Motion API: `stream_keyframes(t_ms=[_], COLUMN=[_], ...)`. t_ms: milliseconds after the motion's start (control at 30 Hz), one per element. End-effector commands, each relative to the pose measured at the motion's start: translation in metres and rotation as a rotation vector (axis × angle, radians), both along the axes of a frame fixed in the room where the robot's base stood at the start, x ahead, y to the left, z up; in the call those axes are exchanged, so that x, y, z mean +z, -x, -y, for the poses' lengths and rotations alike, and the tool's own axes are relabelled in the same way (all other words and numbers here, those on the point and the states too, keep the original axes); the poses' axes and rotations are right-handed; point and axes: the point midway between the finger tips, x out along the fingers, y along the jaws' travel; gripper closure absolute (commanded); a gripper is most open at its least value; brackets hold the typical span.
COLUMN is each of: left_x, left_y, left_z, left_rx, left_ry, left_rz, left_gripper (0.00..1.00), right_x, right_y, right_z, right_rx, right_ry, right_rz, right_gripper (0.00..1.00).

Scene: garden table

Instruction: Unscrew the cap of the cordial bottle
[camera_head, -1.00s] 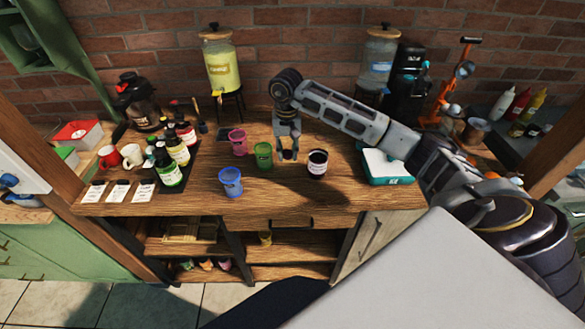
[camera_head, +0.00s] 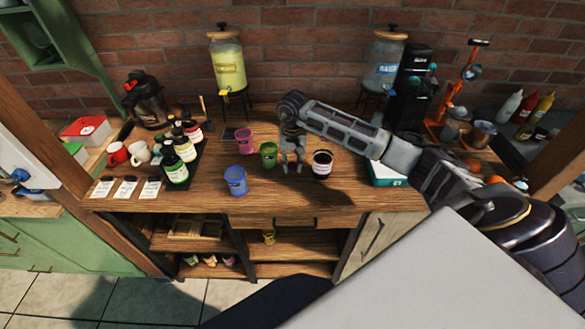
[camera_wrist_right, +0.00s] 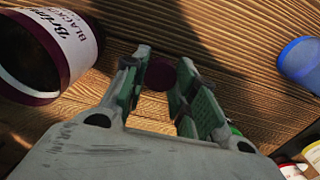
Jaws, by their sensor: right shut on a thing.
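The cordial bottle (camera_head: 322,163) stands upright on the wooden table, wide and dark with a white label. In the right wrist view its label (camera_wrist_right: 70,38) reads in part "BLACKC", and its dark mouth appears uncovered. My right gripper (camera_head: 293,167) is just left of the bottle, pointing down and apart from it. In the wrist view a dark purple round cap (camera_wrist_right: 160,75) is between the fingers, and the gripper is shut on it. The cap looks close to the tabletop; I cannot tell whether it touches. My left gripper is not in view.
A green cup (camera_head: 268,155), a pink cup (camera_head: 244,141) and a blue cup (camera_head: 236,181) stand left of the gripper. Several dark bottles (camera_head: 175,168) stand further left. A teal-and-white box (camera_head: 386,174) is to the right. The table front by the bottle is clear.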

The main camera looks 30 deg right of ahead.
Motion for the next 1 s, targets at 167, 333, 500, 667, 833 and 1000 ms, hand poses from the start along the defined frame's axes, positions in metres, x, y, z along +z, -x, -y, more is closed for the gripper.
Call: stream_keyframes(t_ms=[167, 333, 500, 667, 833, 1000], left_x=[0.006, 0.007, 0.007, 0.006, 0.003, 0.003], left_y=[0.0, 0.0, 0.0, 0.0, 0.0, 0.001], left_z=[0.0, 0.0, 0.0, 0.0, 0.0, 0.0], left_rx=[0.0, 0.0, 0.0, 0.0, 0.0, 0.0], left_ry=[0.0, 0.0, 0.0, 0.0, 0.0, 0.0], left_rz=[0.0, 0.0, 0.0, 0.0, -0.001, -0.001], left_gripper=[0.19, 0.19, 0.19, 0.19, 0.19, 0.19], right_x=[-0.018, -0.028, -0.028, -0.029, -0.031, -0.031], right_y=[0.0, 0.001, 0.0, 0.0, 0.0, 0.0], right_z=[0.0, 0.0, 0.0, 0.0, 0.0, 0.0], right_rx=[0.0, 0.0, 0.0, 0.0, 0.001, 0.0], right_ry=[-0.002, 0.0, 0.0, 0.0, -0.001, -0.001], right_rz=[-0.003, -0.002, -0.001, -0.001, -0.001, -0.001], right_gripper=[1.0, 1.0, 1.0, 1.0, 0.69, 0.5])
